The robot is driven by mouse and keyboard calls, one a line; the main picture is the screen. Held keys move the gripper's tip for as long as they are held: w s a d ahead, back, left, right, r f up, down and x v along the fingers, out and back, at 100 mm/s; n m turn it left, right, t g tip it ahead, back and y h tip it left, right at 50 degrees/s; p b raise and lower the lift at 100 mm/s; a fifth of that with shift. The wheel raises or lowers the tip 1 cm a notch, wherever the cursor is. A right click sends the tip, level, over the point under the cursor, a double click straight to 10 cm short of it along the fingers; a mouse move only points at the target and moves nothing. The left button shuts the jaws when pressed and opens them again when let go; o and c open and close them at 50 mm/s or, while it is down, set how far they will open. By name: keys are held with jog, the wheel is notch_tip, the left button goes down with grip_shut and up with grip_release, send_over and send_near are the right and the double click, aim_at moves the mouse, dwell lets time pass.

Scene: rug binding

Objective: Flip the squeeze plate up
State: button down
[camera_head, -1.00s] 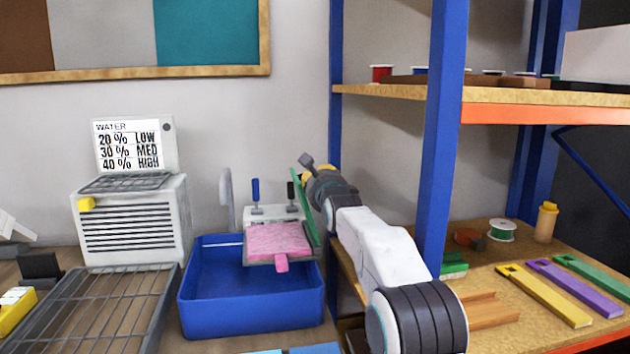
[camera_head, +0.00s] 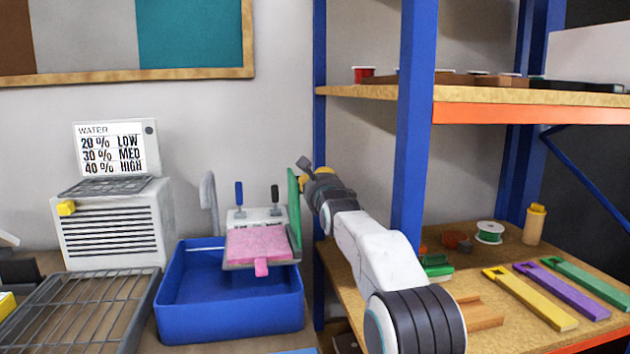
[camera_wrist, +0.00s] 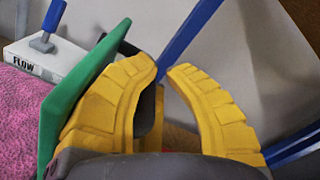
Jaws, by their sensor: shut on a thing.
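The green squeeze plate (camera_head: 294,208) stands nearly upright at the right edge of the pink pad (camera_head: 258,245) on its press. In the wrist view the plate (camera_wrist: 78,105) rises left of my yellow fingers, with the pad (camera_wrist: 25,120) beyond it. My gripper (camera_head: 304,181) is at the plate's right side, near its top. In the wrist view my gripper (camera_wrist: 166,68) has its left finger against or very near the plate. A dark part shows behind that finger.
The press sits over a blue tub (camera_head: 230,315). Two levers stand behind the pad, one blue (camera_head: 239,194). A blue shelf post (camera_head: 415,130) rises close to my arm on the right. A wire rack (camera_head: 80,310) and white WATER unit (camera_head: 112,225) are left.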

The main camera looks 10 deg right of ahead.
jog(key=c, duration=1.2)
grip_release()
jog(key=shift+w+a+f, duration=0.15)
jog(key=shift+a+f, duration=0.05)
jog(key=shift+f, duration=0.9)
jog(key=shift+c, duration=0.2)
jog(key=shift+s, duration=0.7)
jog(key=s+r, duration=0.2)
jog(key=s, duration=0.9)
jog(key=shift+d, duration=0.2)
